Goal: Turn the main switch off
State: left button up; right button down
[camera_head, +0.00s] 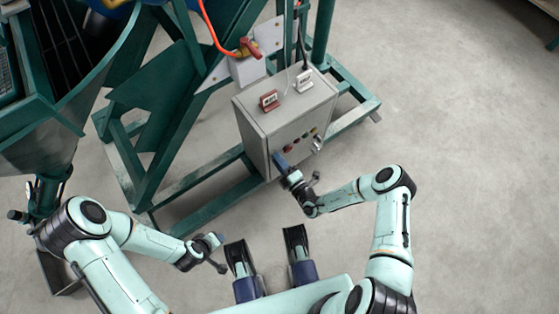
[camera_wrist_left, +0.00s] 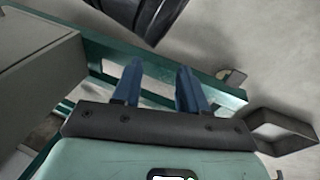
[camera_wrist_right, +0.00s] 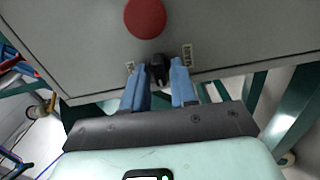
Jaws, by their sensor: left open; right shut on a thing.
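The grey control box (camera_head: 262,124) stands on the green frame. In the right wrist view its front panel (camera_wrist_right: 75,45) fills the upper part. A small black main switch (camera_wrist_right: 159,68) sits low on that panel between two small labels. My right gripper (camera_head: 280,160) is at the lower left of the box front. Its blue fingers (camera_wrist_right: 160,75) are closed on the black switch, one on each side, hiding part of it. The switch handle looks upright in that view. My left gripper (camera_head: 218,240) is open and empty, away from the box; its fingers (camera_wrist_left: 160,75) stand apart.
A large red button (camera_wrist_right: 145,17) is above the switch. Open grey floor (camera_head: 460,160) lies to the right.

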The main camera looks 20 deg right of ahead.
pick_arm(q)
jog(key=shift+s+d+r, duration=0.15)
jog(key=shift+s, duration=0.15)
pick_arm(e)
jog(key=shift+n, duration=0.4)
jog(key=c, duration=1.2)
grip_release()
jog(key=shift+o, duration=0.2)
jog(key=shift+s+d, duration=0.1)
pick_arm(q)
jog(key=shift+g+h, duration=0.4)
jog(key=shift+g, duration=0.3)
jog(key=s+r, duration=0.1)
jog(key=s+d+p, duration=0.1)
jog(key=s+r+p, duration=0.1)
jog(key=shift+s+d+r, duration=0.3)
jog(key=shift+s+d, duration=0.05)
jog(key=shift+d, duration=0.05)
pick_arm(e)
jog(key=v, duration=1.3)
jog(key=shift+s, duration=0.15)
